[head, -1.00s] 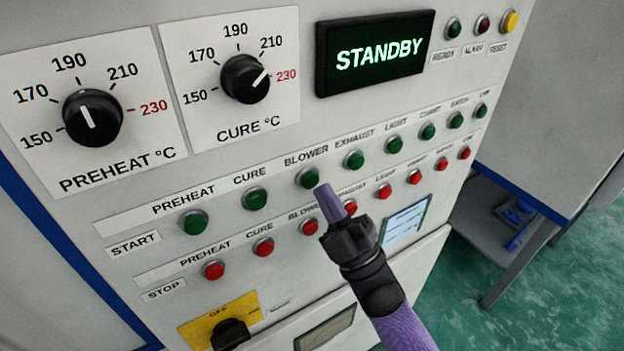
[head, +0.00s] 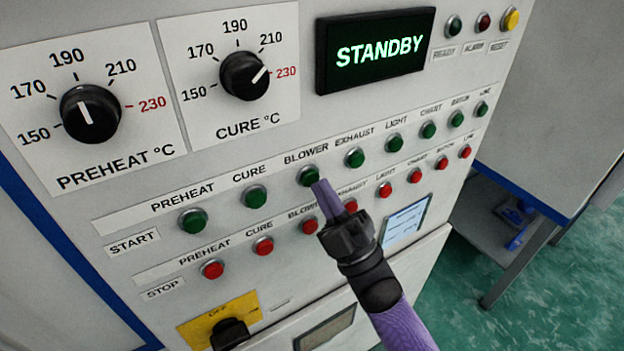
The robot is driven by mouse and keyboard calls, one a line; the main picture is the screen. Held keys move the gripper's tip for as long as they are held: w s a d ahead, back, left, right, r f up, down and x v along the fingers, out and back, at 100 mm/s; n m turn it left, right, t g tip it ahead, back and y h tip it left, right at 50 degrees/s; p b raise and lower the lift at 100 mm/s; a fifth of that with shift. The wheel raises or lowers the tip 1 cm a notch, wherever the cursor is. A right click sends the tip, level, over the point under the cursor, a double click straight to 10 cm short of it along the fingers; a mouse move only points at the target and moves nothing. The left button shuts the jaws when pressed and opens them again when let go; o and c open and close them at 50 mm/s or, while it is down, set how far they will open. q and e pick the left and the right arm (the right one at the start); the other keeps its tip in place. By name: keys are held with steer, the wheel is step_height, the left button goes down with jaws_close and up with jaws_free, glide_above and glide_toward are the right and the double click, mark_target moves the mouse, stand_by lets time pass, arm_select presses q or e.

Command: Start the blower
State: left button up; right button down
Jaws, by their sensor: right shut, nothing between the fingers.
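The green blower start button (head: 308,175) sits under the BLOWER label in the upper START row. The red blower stop button (head: 309,225) is below it, in the STOP row. My right gripper (head: 319,185) is shut, its purple fingertips at the lower right edge of the green blower button in the picture. I cannot tell whether the tips touch the button. The display (head: 375,50) reads STANDBY in green letters. My left gripper is not in view.
The green cure button (head: 254,196) and green exhaust button (head: 354,158) flank the blower button. Two dials, preheat (head: 90,114) and cure (head: 244,76), are above left. A yellow-backed switch (head: 229,333) is at the bottom. Green floor shows at right.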

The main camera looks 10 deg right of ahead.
steer(key=shift+w, duration=0.15)
stand_by(0.3)
steer(key=shift+w+a+b, duration=0.15)
steer(key=shift+w+b, duration=0.15)
steer(key=shift+w, duration=0.05)
stand_by(0.6)
steer(key=shift+s+d+p, duration=0.25)
steer(key=shift+s+p, duration=0.2)
steer(key=shift+s, duration=0.35)
steer(key=s, duration=0.1)
steer(key=s+d+p, duration=0.1)
steer(key=s, duration=0.1)
steer(key=s+p, duration=0.1)
steer(key=shift+s+d, duration=0.35)
steer(key=shift+d, duration=0.05)
